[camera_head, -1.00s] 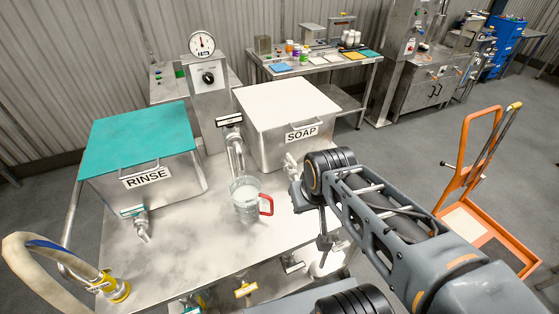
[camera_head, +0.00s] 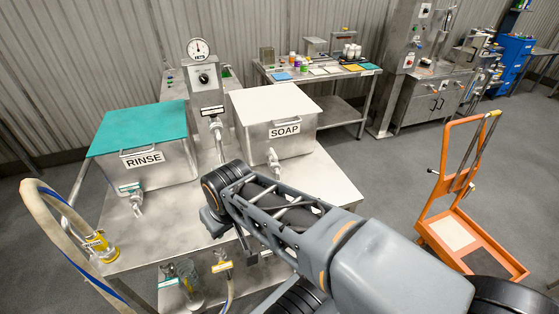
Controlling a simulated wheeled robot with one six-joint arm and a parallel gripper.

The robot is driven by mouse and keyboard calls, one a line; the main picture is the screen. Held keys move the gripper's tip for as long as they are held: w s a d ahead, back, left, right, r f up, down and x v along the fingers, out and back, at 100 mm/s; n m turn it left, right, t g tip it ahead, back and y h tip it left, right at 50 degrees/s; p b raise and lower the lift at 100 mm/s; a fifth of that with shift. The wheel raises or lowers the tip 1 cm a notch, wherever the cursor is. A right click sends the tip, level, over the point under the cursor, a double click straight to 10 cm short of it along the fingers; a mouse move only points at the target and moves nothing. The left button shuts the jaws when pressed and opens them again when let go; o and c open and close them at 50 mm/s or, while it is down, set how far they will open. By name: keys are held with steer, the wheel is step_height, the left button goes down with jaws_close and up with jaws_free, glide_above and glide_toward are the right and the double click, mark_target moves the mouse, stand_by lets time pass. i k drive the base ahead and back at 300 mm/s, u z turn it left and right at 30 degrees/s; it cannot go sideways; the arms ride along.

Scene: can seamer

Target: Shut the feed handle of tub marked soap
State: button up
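The tub marked SOAP (camera_head: 262,142) is a steel box with a white lid, on the right back of the steel table. Its tap with the feed handle (camera_head: 272,158) sticks out at the lower front; the handle is small and I cannot tell its setting. My arm reaches across the table from the lower right, with its wrist in front of and below this tap in the picture. A dark part of my gripper (camera_head: 243,241) shows below the wrist at the table's front edge. The fingers are mostly hidden, so their opening is unclear.
The RINSE tub (camera_head: 158,166) with a teal lid and its own tap (camera_head: 136,200) stands at left. A gauge column (camera_head: 205,80) stands between the tubs. A hose (camera_head: 52,215) curves at front left. An orange trolley (camera_head: 457,205) stands on the floor at right.

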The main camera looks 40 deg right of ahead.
mark_target(274, 156)
steer(key=k, duration=0.65)
steer(key=z, duration=1.1)
steer(key=i, duration=1)
